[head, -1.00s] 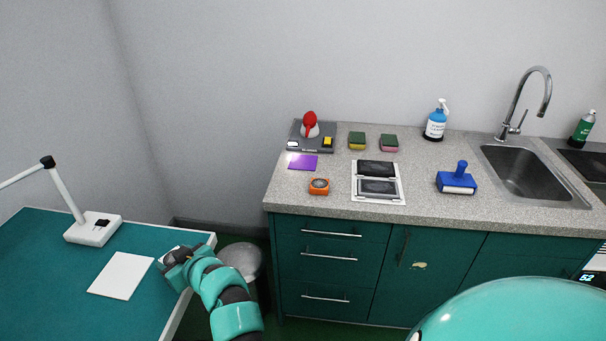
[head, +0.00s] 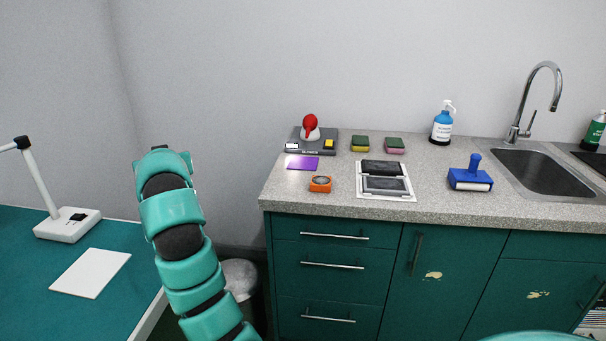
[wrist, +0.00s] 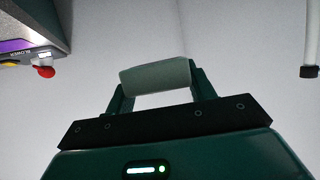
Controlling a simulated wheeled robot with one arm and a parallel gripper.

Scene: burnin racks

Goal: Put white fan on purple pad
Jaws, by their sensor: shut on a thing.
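My gripper (wrist: 157,90) is shut on a pale white block-like thing, apparently the white fan (wrist: 156,72), held between its two dark teal fingers. In the head view, my raised arm hides most of the gripper and the held thing, left of the counter. Nothing rests on the pad. A purple patch, likely the pad, shows at the wrist view's upper left (wrist: 14,45), well apart from the held thing.
An orange gauge (head: 320,184), framed black panels (head: 387,197) and two sponges (head: 360,144) lie nearby. A desk lamp (head: 68,226) and white sheet (head: 90,273) are on the teal table. A bin (head: 240,280) stands between.

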